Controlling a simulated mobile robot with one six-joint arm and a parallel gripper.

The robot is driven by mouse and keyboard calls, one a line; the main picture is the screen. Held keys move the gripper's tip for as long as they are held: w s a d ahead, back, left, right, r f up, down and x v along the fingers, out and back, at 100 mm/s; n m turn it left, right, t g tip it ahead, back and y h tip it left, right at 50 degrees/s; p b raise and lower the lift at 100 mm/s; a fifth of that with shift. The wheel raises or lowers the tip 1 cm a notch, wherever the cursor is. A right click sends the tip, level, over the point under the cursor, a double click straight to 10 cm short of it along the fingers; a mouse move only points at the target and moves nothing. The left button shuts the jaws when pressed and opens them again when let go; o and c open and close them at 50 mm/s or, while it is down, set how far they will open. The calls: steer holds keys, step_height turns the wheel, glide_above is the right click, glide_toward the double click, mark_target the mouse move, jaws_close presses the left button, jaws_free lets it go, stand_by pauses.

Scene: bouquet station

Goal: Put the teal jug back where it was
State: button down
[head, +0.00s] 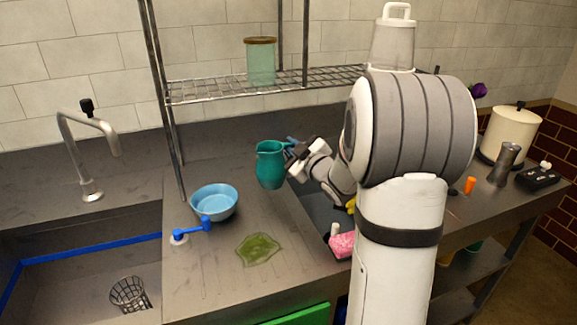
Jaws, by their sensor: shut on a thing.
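The teal jug (270,165) is upright near the middle of the head view, in front of the wire shelf and behind the green patch. My gripper (293,150) is at the jug's right side, shut on it around the handle area. The jug appears held above the counter, though I cannot tell the exact gap. My arm hides the counter to the right of the jug.
A blue bowl (214,201) stands left of the jug, with a blue-handled fitting (193,231) before it. A green patch (259,249) lies on the counter (210,285). A pink sponge-like thing (342,245) is near my arm. The sink with a strainer basket (130,293) is at left.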

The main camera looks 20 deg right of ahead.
steer(key=shift+f, duration=2.05)
steer(key=shift+f+b, duration=0.15)
steer(key=shift+b, duration=0.2)
steer(key=c, duration=1.5)
jaws_free()
steer(key=s, duration=0.3)
steer(key=s+d, duration=0.1)
steer(key=s, duration=0.3)
steer(key=shift+s+d, duration=0.2)
